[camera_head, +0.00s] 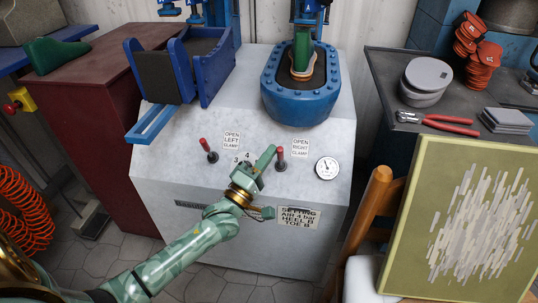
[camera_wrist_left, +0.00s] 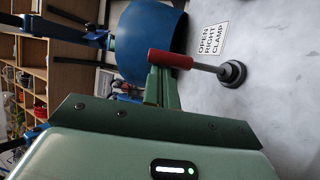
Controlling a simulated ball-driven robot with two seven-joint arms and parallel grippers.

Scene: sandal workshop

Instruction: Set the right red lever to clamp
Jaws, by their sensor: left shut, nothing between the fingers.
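The right red lever (camera_head: 280,153) stands on the sloped face of the pale grey machine (camera_head: 180,175), left of the label "OPEN RIGHT CLAMP" (camera_head: 301,148). In the left wrist view the lever's red handle (camera_wrist_left: 170,60) sits on a metal rod with a round black base. My green left gripper (camera_head: 266,157) is shut and empty, its fingertips just left of the lever. In the wrist view its fingers (camera_wrist_left: 158,88) reach the red handle and overlap its end; I cannot tell whether they touch. My right gripper is not in view.
The left red lever (camera_head: 205,146) stands further left on the machine. A pressure gauge (camera_head: 327,168) is right of the right lever. The blue right station (camera_head: 300,104) holds a sandal above. A wooden chair (camera_head: 370,215) and a framed panel (camera_head: 470,220) stand at the right.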

